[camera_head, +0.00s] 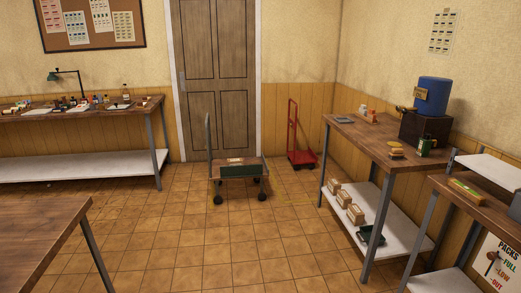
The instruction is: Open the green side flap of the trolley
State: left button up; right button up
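The trolley (239,163) stands on the tiled floor in front of the door. It is a low cart with a wooden top, dark wheels and an upright grey handle at its left end. The green side flap (238,171) is on its near side and appears upright, facing me. Whether any latch holds it is too small to tell. Neither of my grippers is in this view.
A red hand truck (300,153) stands behind the trolley to the right. A workbench (150,100) is at the left, another table (40,225) at the near left, and a bench (350,127) at the right. The tiled floor (200,245) before the trolley is clear.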

aim_at(252, 170)
jog(key=i, duration=4.6)
jog(key=i+u, duration=0.2)
jog(key=i, duration=0.3)
jog(key=i+l+u, duration=0.2)
jog(key=i, duration=0.3)
